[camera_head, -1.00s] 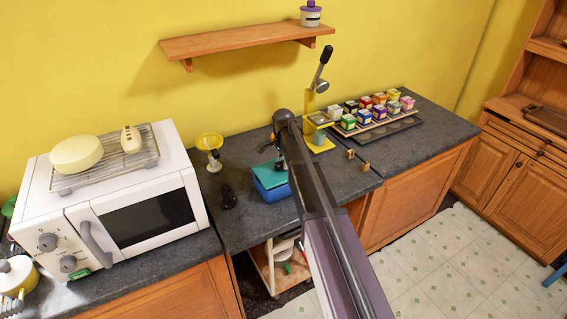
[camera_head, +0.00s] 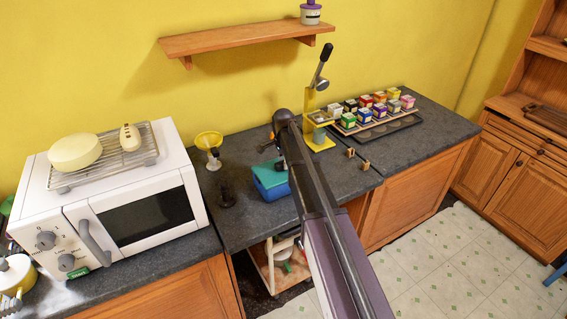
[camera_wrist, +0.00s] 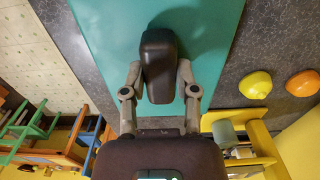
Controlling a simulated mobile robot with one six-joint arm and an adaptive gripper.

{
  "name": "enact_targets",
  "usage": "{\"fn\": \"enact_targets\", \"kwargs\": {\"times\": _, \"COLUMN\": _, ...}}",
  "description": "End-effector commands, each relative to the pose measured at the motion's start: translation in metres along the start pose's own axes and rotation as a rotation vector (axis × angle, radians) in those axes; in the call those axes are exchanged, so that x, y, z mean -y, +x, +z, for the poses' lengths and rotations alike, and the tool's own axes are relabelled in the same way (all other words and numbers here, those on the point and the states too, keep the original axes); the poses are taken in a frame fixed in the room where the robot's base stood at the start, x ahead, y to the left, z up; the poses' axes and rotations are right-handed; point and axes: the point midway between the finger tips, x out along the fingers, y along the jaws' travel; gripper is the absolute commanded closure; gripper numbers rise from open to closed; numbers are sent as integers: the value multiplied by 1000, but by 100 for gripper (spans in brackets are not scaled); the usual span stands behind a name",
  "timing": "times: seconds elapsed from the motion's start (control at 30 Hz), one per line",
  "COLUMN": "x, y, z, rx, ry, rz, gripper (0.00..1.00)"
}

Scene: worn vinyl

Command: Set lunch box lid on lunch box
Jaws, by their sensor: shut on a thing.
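The blue lunch box (camera_head: 274,192) stands on the dark counter, left of my arm in the head view. The teal lunch box lid (camera_head: 264,173) is directly over its top and looks slightly tilted; I cannot tell if it rests fully on the rim. In the wrist view the lid (camera_wrist: 100,25) fills the middle as a broad teal panel. My gripper (camera_head: 281,164) is at the lid, shut on it, partly hidden by my arm. In the wrist view my gripper (camera_wrist: 160,88) is in front of the panel; the exact grip point is hidden.
A yellow cup-like holder (camera_head: 209,145) and a small dark object (camera_head: 227,195) stand left of the box. The white microwave (camera_head: 110,205) is further left. A yellow lever press (camera_head: 318,135) and a tray of small colored boxes (camera_head: 365,125) are to the right.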

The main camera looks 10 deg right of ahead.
Motion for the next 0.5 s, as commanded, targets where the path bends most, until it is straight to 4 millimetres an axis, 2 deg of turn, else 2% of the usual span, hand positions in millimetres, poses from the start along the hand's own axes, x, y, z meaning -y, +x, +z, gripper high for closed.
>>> {"fn": "enact_targets", "kwargs": {"times": 0.13, "x": 0, "y": 2, "z": 0, "rx": 0, "ry": 0, "rz": 0, "gripper": 100}}
{"fn": "enact_targets", "kwargs": {"times": 0.17, "x": 0, "y": 1, "z": 0, "rx": 0, "ry": 0, "rz": 0, "gripper": 55}}
{"fn": "enact_targets", "kwargs": {"times": 0.27, "x": 0, "y": 1, "z": 0, "rx": 0, "ry": 0, "rz": 0, "gripper": 25}}
{"fn": "enact_targets", "kwargs": {"times": 0.3, "x": 0, "y": 1, "z": 0, "rx": 0, "ry": 0, "rz": 0, "gripper": 21}}
{"fn": "enact_targets", "kwargs": {"times": 0.5, "x": 0, "y": 1, "z": 0, "rx": 0, "ry": 0, "rz": 0, "gripper": 21}}
